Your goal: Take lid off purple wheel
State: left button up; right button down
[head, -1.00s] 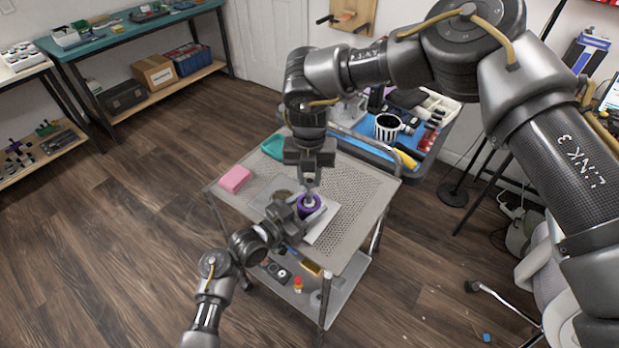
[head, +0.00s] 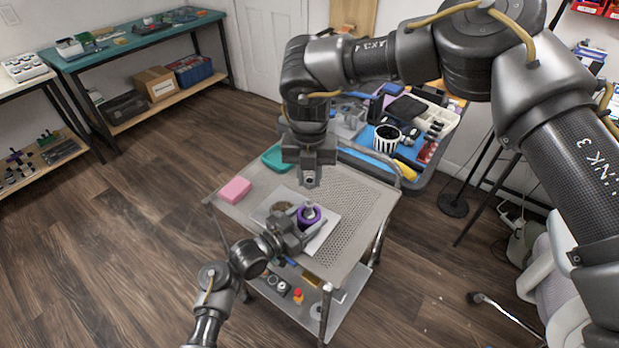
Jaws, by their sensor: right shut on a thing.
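The purple wheel (head: 303,221) stands on a pale sheet on the cart top, with a light grey middle showing. My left gripper (head: 312,226) is low beside the wheel, its fingers close against it; whether they grip it is too small to tell. My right gripper (head: 309,183) is above the wheel, apart from it, pointing down. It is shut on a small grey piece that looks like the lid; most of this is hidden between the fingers.
The cart top (head: 350,200) has free perforated room to the right. A pink block (head: 234,190) lies at its left edge and a teal tray (head: 277,158) at the back. A blue-lined tool tray with a striped mug (head: 386,138) stands behind. Small items lie on the lower shelf.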

pick_arm(q)
jog(key=o, duration=0.5)
jog(key=v, duration=1.2)
